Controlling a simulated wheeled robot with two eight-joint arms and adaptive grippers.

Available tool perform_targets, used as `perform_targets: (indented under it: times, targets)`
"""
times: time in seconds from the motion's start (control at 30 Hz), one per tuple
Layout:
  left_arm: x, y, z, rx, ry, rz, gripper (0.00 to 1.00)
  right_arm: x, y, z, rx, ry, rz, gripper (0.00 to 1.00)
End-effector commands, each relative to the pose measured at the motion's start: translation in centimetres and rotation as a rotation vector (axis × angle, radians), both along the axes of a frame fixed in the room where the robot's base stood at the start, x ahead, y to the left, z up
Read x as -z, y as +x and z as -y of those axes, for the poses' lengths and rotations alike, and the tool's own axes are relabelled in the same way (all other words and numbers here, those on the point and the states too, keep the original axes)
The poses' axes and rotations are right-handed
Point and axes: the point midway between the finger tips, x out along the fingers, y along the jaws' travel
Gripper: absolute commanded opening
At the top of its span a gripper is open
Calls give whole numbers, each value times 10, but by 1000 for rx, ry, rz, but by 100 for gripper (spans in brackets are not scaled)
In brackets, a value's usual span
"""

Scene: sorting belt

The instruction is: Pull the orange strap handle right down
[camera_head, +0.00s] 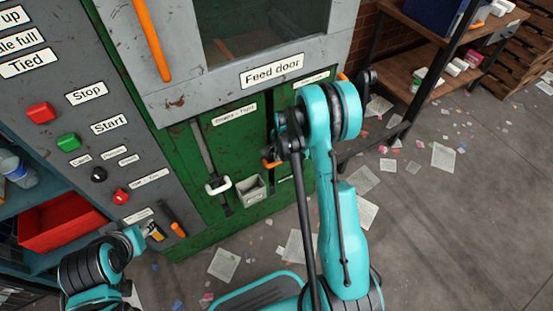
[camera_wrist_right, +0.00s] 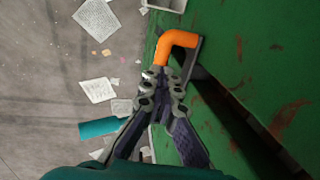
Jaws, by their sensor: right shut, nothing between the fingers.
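The orange strap handle (camera_head: 270,164) shows in the head view as a small piece low on the green panel, partly hidden behind my right arm. In the right wrist view the handle (camera_wrist_right: 179,40) is a bent orange bar at a dark slot in the green panel. My right gripper (camera_wrist_right: 164,74) is shut with nothing between its fingers. Its tips lie just below the handle in that picture; whether they touch it I cannot tell. In the head view the right gripper is mostly hidden by its own arm.
A white handle (camera_head: 218,185) sits on a slot left of the orange one, with a small grey box (camera_head: 250,190) between them. The feed door (camera_head: 270,72) is above. A shelf table (camera_head: 425,60) stands at right. Papers litter the open floor.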

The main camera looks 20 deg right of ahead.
Motion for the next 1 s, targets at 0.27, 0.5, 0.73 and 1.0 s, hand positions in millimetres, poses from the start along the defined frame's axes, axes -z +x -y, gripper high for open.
perform_targets:
  times: [0.27,0.5,0.73,1.0]
  targets:
    - [-35,0,0,0,0,0,40,-70,-9,4,-3,0,1,0]
    - [-48,0,0,0,0,0,40,-105,-16,5,-2,1,1,0]
    - [-50,0,0,0,0,0,40,-113,-18,5,-2,1,1,0]
    - [-49,0,0,0,0,0,40,-112,-17,5,-3,1,1,0]
